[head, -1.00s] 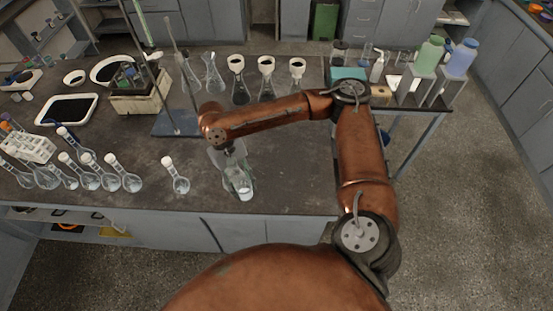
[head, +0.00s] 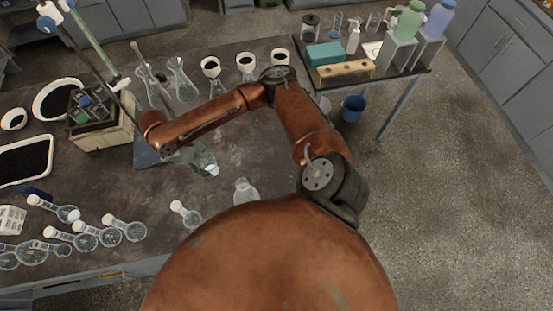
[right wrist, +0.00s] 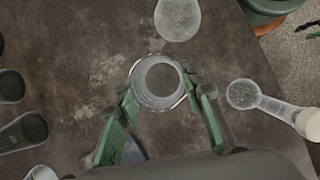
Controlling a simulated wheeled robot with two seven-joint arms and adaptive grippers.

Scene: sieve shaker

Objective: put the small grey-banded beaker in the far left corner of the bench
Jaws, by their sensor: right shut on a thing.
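My right gripper (head: 184,154) is over the middle of the dark bench (head: 130,195). In the right wrist view its two green fingers (right wrist: 163,91) are shut on a small clear beaker (right wrist: 158,82), seen from above with its round mouth towards the camera. The beaker also shows in the head view (head: 204,161), partly hidden by the gripper. A greyish ring shows at its rim; any band on its side is hard to make out. I cannot tell its exact height above the bench. My left gripper is not in view.
A clear glass vessel (head: 245,191) stands near the front edge. Stoppered flasks (head: 184,214) lie at the front left. A stand base (head: 147,150), a wooden crate (head: 100,132) and a black tray (head: 24,160) occupy the left. Conical flasks with black-filled tops (head: 211,68) line the back.

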